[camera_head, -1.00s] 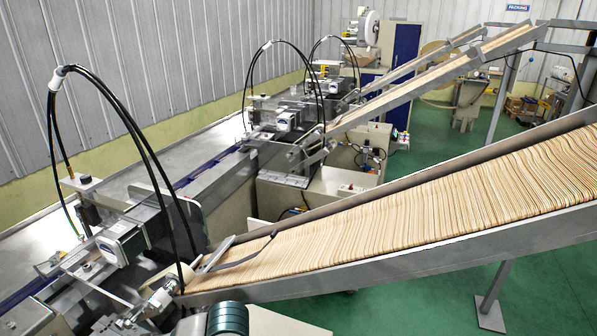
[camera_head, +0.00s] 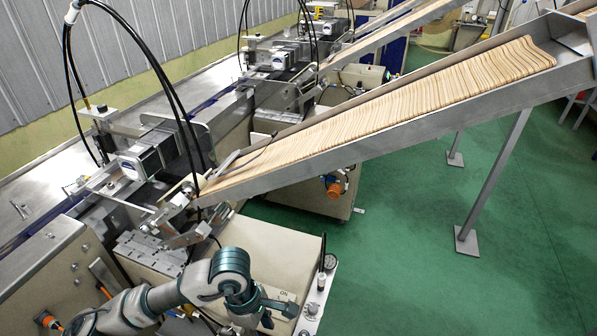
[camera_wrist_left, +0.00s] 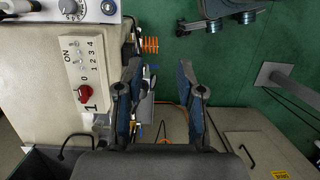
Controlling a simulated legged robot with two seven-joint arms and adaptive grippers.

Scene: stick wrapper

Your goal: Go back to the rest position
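My left arm comes in from the lower left in the head view. Its gripper (camera_head: 280,312) is beside the front corner of the beige machine cabinet (camera_head: 262,255). In the left wrist view the two fingers of this gripper (camera_wrist_left: 158,72) stand apart with nothing held between them. A beige switch panel with a red knob (camera_wrist_left: 83,93) is left of the fingers, with a clear gap. My right gripper is not seen in the head view.
A sloping metal chute (camera_head: 420,127) full of wooden sticks (camera_head: 400,105) rises to the right. Wrapping machines with black hoses stand along the left. A support leg (camera_head: 495,180) stands on the green floor (camera_head: 420,260), which is otherwise open at right.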

